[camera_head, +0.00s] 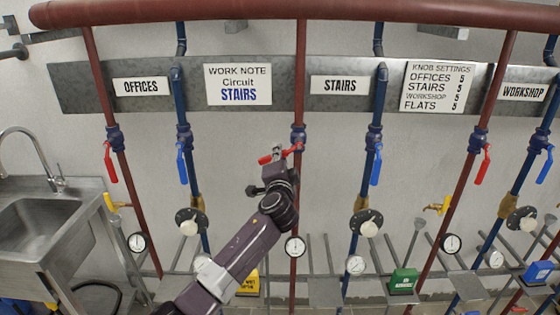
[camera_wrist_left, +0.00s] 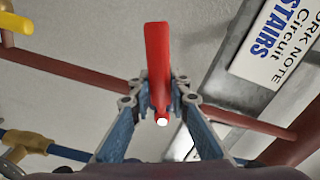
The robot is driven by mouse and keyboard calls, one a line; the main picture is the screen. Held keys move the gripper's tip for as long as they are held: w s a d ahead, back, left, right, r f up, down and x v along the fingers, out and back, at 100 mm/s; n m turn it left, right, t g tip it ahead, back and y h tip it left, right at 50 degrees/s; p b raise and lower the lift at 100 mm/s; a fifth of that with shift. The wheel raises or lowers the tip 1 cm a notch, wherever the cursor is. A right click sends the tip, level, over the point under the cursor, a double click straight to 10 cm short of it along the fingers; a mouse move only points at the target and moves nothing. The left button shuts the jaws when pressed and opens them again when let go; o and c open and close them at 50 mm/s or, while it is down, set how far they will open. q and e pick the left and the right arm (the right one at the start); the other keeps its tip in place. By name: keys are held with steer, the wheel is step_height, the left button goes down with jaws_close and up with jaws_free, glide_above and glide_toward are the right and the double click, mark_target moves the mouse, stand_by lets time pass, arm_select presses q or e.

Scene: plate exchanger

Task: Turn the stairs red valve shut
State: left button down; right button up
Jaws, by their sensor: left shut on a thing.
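The stairs red valve (camera_head: 298,134) is on the red pipe just left of the STAIRS label (camera_head: 340,85). Its red lever handle (camera_head: 293,149) points left and slightly down, nearly crosswise to the pipe. My left gripper (camera_head: 277,154) is shut on this handle, and the handle's tip shows on the gripper's left side. In the left wrist view the red handle (camera_wrist_left: 158,60) stands between the two fingertips of my left gripper (camera_wrist_left: 160,102). The fingers hide part of the handle in the head view. My right gripper is not in view.
Other red levers (camera_head: 109,162) and blue levers (camera_head: 376,165) hang down along neighbouring pipes. The WORK NOTE sign (camera_head: 238,84) reads Circuit STAIRS. A metal sink (camera_head: 45,215) stands at the left. Gauges (camera_head: 295,247) and a lower rail lie below. The wall beside the valve is clear.

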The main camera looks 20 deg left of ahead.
arm_select(q)
steer(key=shift+a+r+m, duration=0.1)
steer(key=shift+r+m, duration=0.4)
steer(key=shift+r+m+p, duration=0.2)
steer(key=shift+m+p, duration=0.2)
steer(key=shift+p, duration=0.15)
steer(key=shift+a+r+m+p, duration=0.1)
steer(key=shift+r+m+p, duration=0.05)
steer(key=shift+m+p, duration=0.15)
steer(key=shift+r+m+p, duration=0.35)
steer(key=shift+m+p, duration=0.3)
steer(key=shift+m, duration=0.25)
steer(key=c, duration=1.8)
jaws_free()
steer(key=shift+o, duration=0.2)
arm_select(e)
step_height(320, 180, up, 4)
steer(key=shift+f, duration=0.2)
